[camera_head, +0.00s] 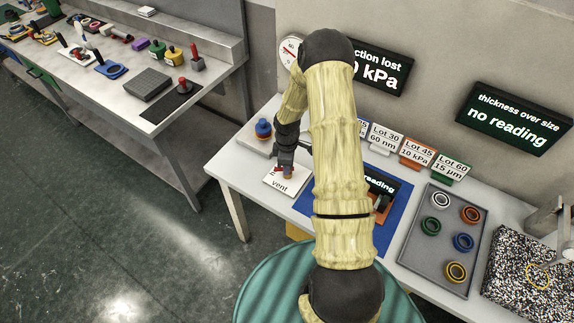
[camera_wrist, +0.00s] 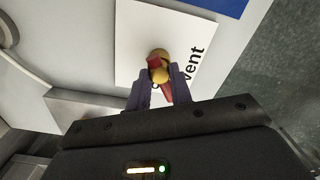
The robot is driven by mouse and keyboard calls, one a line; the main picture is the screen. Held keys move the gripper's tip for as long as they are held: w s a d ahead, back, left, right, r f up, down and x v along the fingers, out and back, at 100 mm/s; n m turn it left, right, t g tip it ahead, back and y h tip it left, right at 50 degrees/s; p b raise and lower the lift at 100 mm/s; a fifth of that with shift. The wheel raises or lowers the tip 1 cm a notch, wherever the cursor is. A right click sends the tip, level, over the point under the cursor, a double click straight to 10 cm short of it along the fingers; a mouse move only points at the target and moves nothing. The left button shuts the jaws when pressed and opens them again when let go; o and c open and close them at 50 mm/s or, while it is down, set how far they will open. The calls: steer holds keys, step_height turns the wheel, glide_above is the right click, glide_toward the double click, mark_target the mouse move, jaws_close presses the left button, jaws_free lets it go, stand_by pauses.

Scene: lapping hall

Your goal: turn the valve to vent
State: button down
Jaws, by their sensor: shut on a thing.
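The valve (camera_wrist: 159,57) has a red handle and a yellow, brass-like body. It stands on a white plate (camera_wrist: 135,38) printed "vent". In the head view the plate (camera_head: 277,184) lies on the left part of the grey table, and the valve is mostly hidden by my gripper. My gripper (camera_head: 286,170) points down over the plate. In the wrist view its two fingers (camera_wrist: 158,84) are closed on the valve's handle, one finger on each side. The red handle shows between the fingers. Which mark the handle points at is hard to tell.
A blue-topped knob (camera_head: 263,129) stands behind the plate. A blue mat (camera_head: 393,214) with a small display lies to the right. A grey tray (camera_head: 436,262) holds several coloured rings. A sign reads "ction lost" and "kPa" (camera_head: 381,73), partly hidden by my arm. A gauge (camera_head: 290,50) hangs behind.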

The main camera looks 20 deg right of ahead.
steer(key=n+p, duration=0.1)
steer(key=n, duration=0.4)
steer(key=shift+r+n, duration=0.1)
steer(key=shift+n, duration=0.2)
steer(key=n+p, duration=0.1)
steer(key=n, duration=0.4)
steer(key=shift+p, duration=0.3)
steer(key=shift+n, duration=0.4)
steer(key=c, duration=1.3)
jaws_free()
steer(key=shift+o, duration=0.2)
step_height(320, 180, up, 17)
steer(key=b, duration=0.2)
steer(key=shift+r, duration=0.15)
steer(key=shift+w+a, duration=0.1)
steer(key=shift+a, duration=0.1)
